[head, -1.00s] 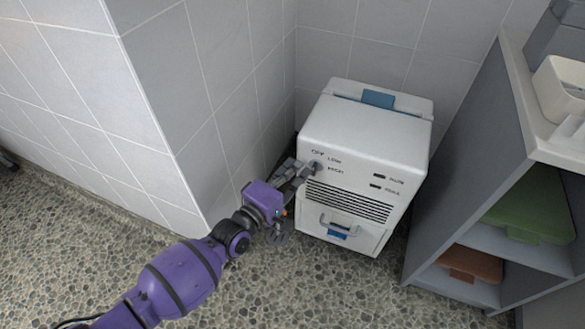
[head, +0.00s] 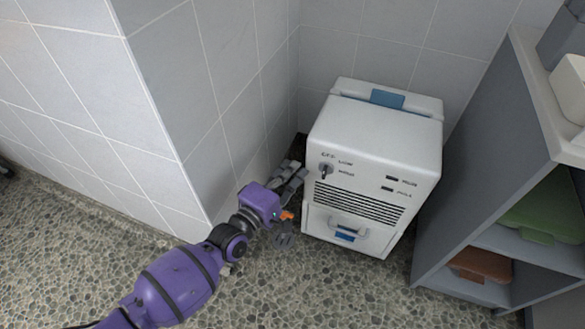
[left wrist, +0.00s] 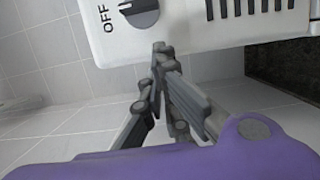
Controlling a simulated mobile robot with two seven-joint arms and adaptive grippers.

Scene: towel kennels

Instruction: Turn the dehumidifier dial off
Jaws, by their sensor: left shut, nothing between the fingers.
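The white dehumidifier (head: 378,140) stands on the floor in the wall corner. Its grey dial (head: 325,171) is at the upper left of the front panel, by the labels OFF, LOW and HIGH. In the left wrist view the dial (left wrist: 142,12) is partly cut off at the top edge. My right gripper is out of view.
A tiled wall (head: 235,100) stands close on the left of my left gripper. A grey shelf unit (head: 480,150) with a green folded item (head: 545,205) and a brown one (head: 482,264) stands on the right. Pebbled floor (head: 320,295) is clear in front.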

